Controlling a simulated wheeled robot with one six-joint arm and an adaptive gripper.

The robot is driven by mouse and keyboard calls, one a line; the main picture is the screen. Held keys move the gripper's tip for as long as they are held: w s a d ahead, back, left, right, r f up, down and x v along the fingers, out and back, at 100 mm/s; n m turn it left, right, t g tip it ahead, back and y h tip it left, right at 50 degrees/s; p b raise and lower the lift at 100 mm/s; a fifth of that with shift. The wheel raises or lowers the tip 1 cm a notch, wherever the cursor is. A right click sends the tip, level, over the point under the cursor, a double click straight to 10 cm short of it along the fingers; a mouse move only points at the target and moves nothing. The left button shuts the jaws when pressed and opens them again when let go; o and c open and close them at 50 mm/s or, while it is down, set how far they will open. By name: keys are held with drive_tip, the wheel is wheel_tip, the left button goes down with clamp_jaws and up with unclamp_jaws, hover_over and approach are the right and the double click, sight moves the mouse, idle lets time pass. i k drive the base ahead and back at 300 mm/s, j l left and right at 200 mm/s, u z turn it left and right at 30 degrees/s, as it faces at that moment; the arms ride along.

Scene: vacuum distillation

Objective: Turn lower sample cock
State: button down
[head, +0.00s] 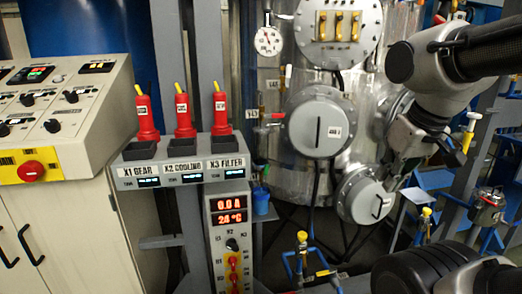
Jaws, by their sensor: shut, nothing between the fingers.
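My arm comes in from the upper right. My gripper (392,180) is dark and points down in front of the lower round grey cover (364,197) of the vessel. It is shut and empty; its fingertips are small and dark against the metal. Several small cocks show, and I cannot tell which is the lower sample cock. One with a yellow top (426,213) is below right of my gripper, apart from it. Another yellow-topped cock (302,238) on blue pipe is low in the middle. A red-handled valve (271,116) is beside the large round cover (318,122).
A yellow-handled valve (472,120) and a small metal pot (487,208) are at the right. A grey post carries a display panel (230,215) and red plugs (182,112). A control desk (60,105) fills the left. Blue pipes and frames crowd the lower right.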

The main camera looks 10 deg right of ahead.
sight(266, 167)
drive_tip(key=i, duration=0.5)
drive_tip(key=l, duration=1.3)
drive_tip(key=i+u, duration=0.05)
